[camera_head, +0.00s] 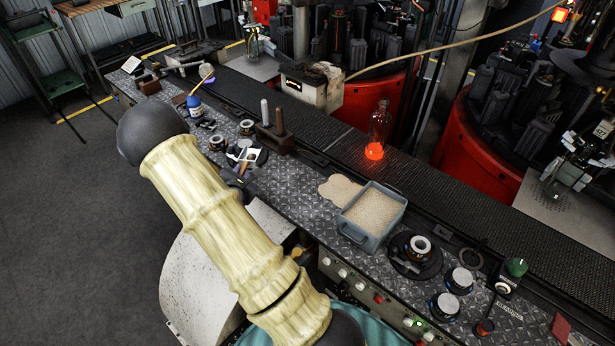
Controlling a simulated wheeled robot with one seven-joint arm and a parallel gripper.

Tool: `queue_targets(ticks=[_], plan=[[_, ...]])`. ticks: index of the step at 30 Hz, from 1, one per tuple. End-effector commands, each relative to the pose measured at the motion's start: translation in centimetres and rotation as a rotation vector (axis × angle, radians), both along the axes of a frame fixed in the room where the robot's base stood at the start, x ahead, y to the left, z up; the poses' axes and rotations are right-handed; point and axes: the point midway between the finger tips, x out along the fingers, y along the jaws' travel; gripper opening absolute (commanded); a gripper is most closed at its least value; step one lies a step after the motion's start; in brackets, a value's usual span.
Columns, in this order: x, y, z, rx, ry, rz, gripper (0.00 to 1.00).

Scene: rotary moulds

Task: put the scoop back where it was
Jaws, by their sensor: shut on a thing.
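I cannot make out the scoop in the head view. My arm, in a cream ribbed sleeve, crosses the picture from the bottom middle to a dark joint at the upper left. My gripper and whatever it holds are not clearly visible, with my arm covering part of the bench. A grey tray (367,237) full of pale grains stands upright on the bench at the centre right. A flat patch of spilled grains (340,190) lies at its upper left.
The metal-plated bench (310,222) holds several round mould parts, a wooden block with two upright pegs (275,143) and a blue-white bottle (195,106). A glowing glass bottle (378,130) stands on the dark conveyor (450,195). Red rotary machines (470,148) stand behind.

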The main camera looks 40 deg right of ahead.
Motion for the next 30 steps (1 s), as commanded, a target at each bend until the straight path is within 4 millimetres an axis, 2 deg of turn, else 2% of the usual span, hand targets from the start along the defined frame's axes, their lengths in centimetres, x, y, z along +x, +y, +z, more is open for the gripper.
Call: queue_targets(ticks=[1, 6, 9, 12, 16, 25, 30], plan=[[-0.2, -2.0, 0.2, -0.001, -0.011, -0.077, 0.00], [-2.0, -7.6, 1.4, -0.008, -0.012, -0.316, 0.00], [-3.1, -10.3, 1.9, -0.014, -0.012, -0.434, 0.00], [-4.0, -12.1, 2.4, -0.019, -0.011, -0.520, 0.00], [-4.6, -13.2, 2.8, -0.024, -0.008, -0.569, 0.00], [-4.6, -13.1, 2.9, -0.025, -0.007, -0.572, 0.00], [-4.7, -13.1, 1.2, -0.027, -0.002, -0.573, 0.00]])
